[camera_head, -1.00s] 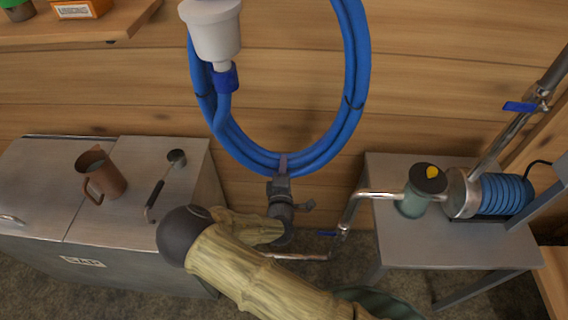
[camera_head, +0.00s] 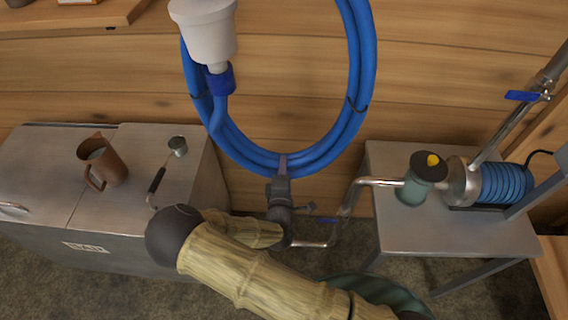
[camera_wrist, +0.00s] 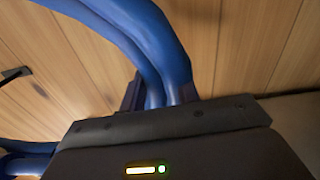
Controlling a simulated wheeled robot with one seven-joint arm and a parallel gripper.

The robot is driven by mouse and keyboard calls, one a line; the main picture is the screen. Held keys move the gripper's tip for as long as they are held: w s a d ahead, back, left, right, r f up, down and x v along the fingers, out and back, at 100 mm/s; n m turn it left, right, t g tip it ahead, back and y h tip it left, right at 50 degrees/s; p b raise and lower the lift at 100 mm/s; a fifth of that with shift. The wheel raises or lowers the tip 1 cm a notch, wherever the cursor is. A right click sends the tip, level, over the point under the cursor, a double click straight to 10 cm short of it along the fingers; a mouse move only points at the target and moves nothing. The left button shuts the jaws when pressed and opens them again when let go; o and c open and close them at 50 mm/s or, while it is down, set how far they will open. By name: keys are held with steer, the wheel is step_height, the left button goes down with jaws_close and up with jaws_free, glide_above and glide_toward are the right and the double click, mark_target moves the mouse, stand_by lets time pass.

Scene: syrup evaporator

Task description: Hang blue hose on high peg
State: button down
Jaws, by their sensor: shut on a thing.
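The blue hose (camera_head: 356,100) is a large coil of several loops in front of the plank wall. Its top is cut off by the head view's upper edge. My gripper (camera_head: 282,166) is shut on the bottom of the coil, which rises from it. In the wrist view the blue hose (camera_wrist: 150,40) runs down between the dark jaws (camera_wrist: 155,95), mostly hidden behind the gripper body. A white funnel-like fitting (camera_head: 206,32) with a blue collar is at the coil's left. No peg is seen in either view.
A metal cabinet (camera_head: 50,160) at left carries a brown pitcher (camera_head: 108,162) and a ladle (camera_head: 160,175). A metal table (camera_head: 400,235) at right holds a pump (camera_head: 465,183) with pipes. A wooden shelf (camera_head: 90,18) is at upper left.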

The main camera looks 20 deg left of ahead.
steer(key=v, duration=0.3)
steer(key=shift+s+r, duration=0.15)
steer(key=shift+s, duration=0.1)
stand_by(0.4)
step_height(320, 180, up, 30)
steer(key=p, duration=2.3)
steer(key=shift+s, duration=0.4)
